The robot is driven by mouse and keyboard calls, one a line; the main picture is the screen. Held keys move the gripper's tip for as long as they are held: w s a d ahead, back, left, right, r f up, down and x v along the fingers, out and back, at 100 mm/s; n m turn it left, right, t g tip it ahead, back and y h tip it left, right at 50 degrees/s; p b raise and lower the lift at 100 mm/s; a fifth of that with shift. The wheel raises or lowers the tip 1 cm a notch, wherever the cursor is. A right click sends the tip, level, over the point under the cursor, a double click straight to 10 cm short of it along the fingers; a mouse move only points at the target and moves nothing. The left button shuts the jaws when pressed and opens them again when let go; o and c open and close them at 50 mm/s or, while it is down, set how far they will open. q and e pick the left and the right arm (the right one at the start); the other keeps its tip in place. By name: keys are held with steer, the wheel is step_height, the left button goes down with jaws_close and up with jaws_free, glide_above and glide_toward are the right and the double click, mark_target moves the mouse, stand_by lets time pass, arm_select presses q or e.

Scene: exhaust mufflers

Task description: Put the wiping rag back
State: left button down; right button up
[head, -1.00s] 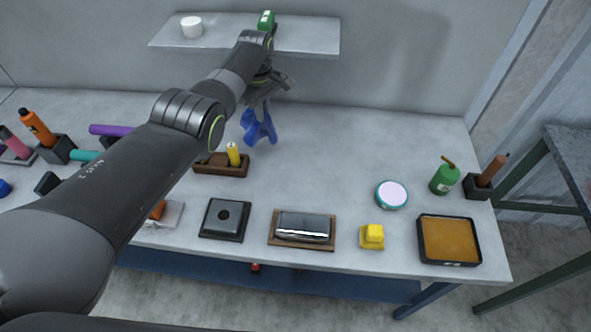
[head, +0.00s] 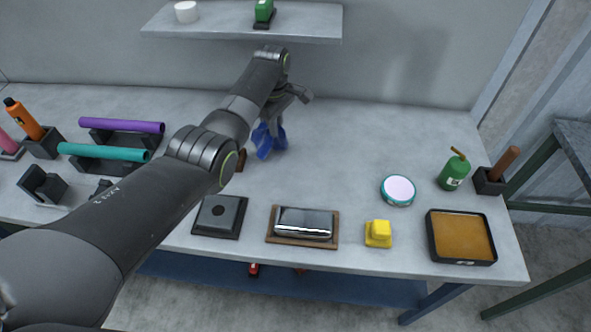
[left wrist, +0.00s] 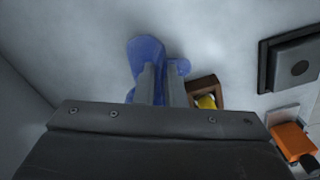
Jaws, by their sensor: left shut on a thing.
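The blue wiping rag (head: 263,142) hangs bunched from my left gripper (head: 275,124), over the back-middle part of the workbench (head: 350,140). The fingers are shut on it. In the left wrist view, the rag (left wrist: 145,52) shows beyond and around the two fingers (left wrist: 163,85). I cannot tell whether its lower edge touches the bench top. My right gripper is in neither view.
The brown wooden holder (left wrist: 205,86) with a yellow thing stands close to the rag. A shelf (head: 215,24) is on the wall behind. A silver muffler (head: 304,222), a yellow block (head: 379,230) and an orange tray (head: 462,238) line the front. The bench's back right is clear.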

arm_select(q)
steer(key=s+d+f+b, duration=0.2)
steer(key=d, duration=0.1)
steer(key=s+d+f+b, duration=0.2)
steer(key=d, duration=0.2)
steer(key=s+d+f+b, duration=0.2)
steer(key=d+f+b, duration=0.1)
steer(key=shift+s+d, duration=0.1)
steer(key=shift+d, duration=0.2)
steer(key=shift+s+d+f, duration=0.2)
steer(key=shift+s+d, duration=0.05)
steer(key=shift+d, duration=0.15)
steer(key=c, duration=1.2)
jaws_free()
